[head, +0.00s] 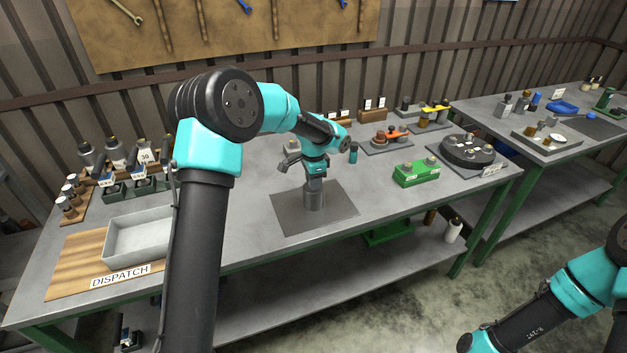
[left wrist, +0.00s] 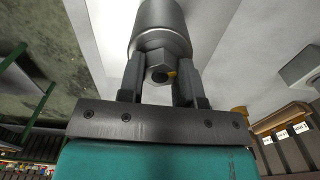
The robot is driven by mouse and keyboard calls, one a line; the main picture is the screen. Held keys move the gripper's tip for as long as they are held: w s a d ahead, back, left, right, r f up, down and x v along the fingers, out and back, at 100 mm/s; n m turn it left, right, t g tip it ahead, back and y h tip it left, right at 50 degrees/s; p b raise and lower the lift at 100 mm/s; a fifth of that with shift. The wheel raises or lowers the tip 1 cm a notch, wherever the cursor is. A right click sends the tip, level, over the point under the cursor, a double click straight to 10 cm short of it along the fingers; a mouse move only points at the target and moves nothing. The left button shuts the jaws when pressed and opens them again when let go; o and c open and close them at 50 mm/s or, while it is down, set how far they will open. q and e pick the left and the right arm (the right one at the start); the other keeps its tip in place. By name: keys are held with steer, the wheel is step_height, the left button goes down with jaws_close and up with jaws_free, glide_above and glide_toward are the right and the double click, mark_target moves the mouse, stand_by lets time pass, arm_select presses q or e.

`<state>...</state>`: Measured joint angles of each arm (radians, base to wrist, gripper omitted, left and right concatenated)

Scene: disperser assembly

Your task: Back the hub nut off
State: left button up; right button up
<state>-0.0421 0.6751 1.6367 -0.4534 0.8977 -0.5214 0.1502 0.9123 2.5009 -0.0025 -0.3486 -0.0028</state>
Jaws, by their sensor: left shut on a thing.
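My left gripper (head: 314,184) points down over a grey metal cylinder (head: 313,202) that stands upright on a dark square mat (head: 340,210). In the left wrist view the cylinder (left wrist: 160,22) shows beyond the fingers. The hub nut (left wrist: 157,64), a grey hexagon with a dark centre and a small yellow mark at its edge, sits at the near end of the cylinder. My left gripper is shut on the nut, with one finger on each side. In the head view the nut is hidden by the gripper. My right gripper is out of view; only its arm shows at the lower right.
A grey bin (head: 137,240) sits on the wooden dispatch board (head: 72,268) at the left. A green block (head: 416,174) and a dark round fixture (head: 468,150) stand to the right. The grey bench around the mat is mostly clear.

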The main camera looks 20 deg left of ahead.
arm_select(q)
steer(key=shift+n, duration=0.4)
steer(key=n, duration=0.2)
steer(key=shift+n, duration=0.4)
steer(key=n, duration=0.3)
steer(key=shift+n, duration=0.3)
steer(key=n, duration=0.3)
steer(key=shift+n, duration=2.3)
steer(key=o, duration=0.9)
